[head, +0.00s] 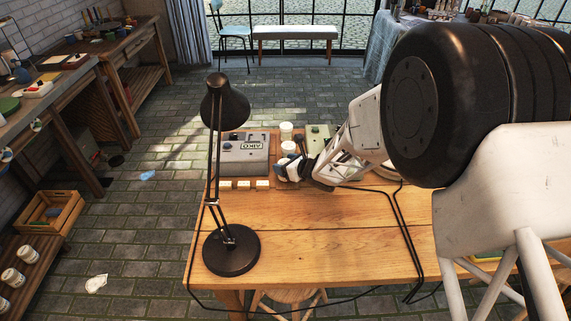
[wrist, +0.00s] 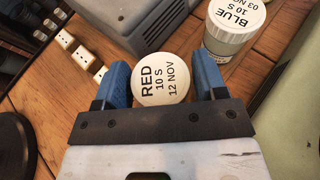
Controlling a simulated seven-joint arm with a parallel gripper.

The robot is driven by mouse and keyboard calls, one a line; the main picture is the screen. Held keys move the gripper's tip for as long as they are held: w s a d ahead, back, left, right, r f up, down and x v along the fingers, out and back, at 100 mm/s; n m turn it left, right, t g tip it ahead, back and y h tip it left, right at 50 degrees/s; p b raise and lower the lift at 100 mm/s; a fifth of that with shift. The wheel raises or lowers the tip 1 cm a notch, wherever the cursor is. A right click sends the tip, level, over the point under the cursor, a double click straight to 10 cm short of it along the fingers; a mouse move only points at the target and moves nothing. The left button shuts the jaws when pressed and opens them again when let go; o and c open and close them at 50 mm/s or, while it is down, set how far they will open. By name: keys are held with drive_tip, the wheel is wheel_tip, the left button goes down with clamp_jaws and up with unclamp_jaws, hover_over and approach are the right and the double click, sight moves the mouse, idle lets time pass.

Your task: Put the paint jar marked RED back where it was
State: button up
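The paint jar marked RED (wrist: 160,79) has a round white lid reading "RED 10 S 12 NOV". In the wrist view it sits between the two blue fingers of my gripper (wrist: 162,84), which are close against its sides and appear shut on it. Its base is hidden, so I cannot tell whether it touches the table. In the head view my gripper (head: 287,171) is low over the table's back part, to the right of the cream blocks, and the RED jar is not clearly visible there. A jar marked BLUE (wrist: 235,25) stands to the upper right in the wrist view.
A grey box (head: 243,158) stands at the back left of the wooden table (head: 320,235). Cream blocks (head: 243,185) line its front. Two white-lidded jars, one nearer (head: 288,148) and one farther (head: 286,129), stand right of it, beside a green device (head: 318,133). A black lamp (head: 231,252) stands at front left.

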drive_tip(key=shift+o, duration=1.3)
drive_tip(key=shift+r, duration=0.15)
drive_tip(key=v, duration=1.2)
